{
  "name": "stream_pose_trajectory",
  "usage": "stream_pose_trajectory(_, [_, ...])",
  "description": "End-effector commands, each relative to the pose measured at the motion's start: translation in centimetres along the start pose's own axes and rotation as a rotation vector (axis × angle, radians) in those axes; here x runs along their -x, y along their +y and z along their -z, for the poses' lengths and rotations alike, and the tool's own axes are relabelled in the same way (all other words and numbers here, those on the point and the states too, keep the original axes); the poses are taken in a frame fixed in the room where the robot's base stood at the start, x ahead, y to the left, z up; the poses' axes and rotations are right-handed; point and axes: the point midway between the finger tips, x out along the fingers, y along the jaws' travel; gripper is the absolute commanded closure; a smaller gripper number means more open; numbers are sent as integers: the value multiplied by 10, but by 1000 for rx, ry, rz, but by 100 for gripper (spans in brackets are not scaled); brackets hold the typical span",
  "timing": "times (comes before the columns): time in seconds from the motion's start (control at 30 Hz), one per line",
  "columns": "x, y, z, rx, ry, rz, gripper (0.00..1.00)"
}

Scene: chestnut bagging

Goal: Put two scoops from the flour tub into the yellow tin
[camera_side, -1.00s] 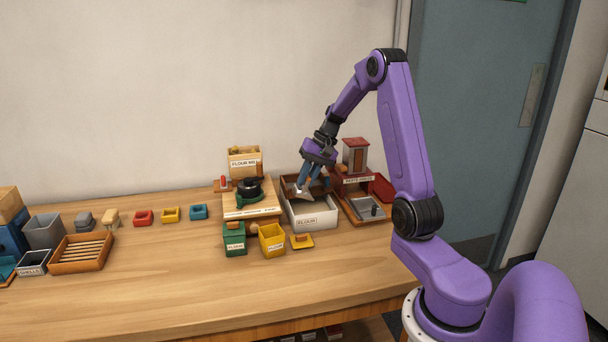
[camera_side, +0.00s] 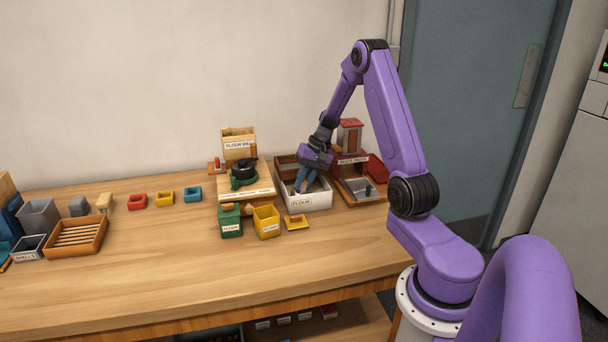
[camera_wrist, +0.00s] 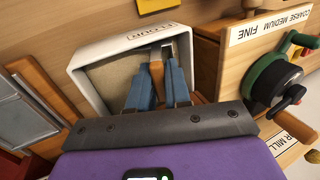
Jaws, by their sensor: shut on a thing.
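The white flour tub (camera_side: 305,202) stands on the table with its FLOUR label facing front; it also shows in the wrist view (camera_wrist: 88,80), with pale flour inside. My gripper (camera_side: 304,184) reaches down into the tub. In the wrist view its blue fingers (camera_wrist: 158,92) are shut on the wooden handle of a scoop (camera_wrist: 157,78). The scoop's bowl is low in the tub and mostly hidden, so I cannot tell how full it is. The yellow tin (camera_side: 268,222) stands open in front and to the left of the tub; its inside is not clear.
A green tin (camera_side: 230,222) stands left of the yellow tin, and a small yellow lid-like piece (camera_side: 297,222) lies right of it. A mill with a green-black crank (camera_side: 243,176) is left of the tub. A red-trimmed wooden station (camera_side: 360,190) is close on the right. The front table is clear.

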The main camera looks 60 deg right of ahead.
Motion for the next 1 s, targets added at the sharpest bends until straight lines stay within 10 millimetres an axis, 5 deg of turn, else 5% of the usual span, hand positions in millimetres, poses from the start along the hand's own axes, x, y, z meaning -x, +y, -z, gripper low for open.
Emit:
stream_pose_trajectory(0.3, [-11, -2, 0, 8, 2, -197, 100])
stream_pose_trajectory(0.77, [-2, 33, 0, 3, 3, -325, 100])
stream_pose_trajectory(1.0, [1, 22, 1, 4, 6, -447, 100])
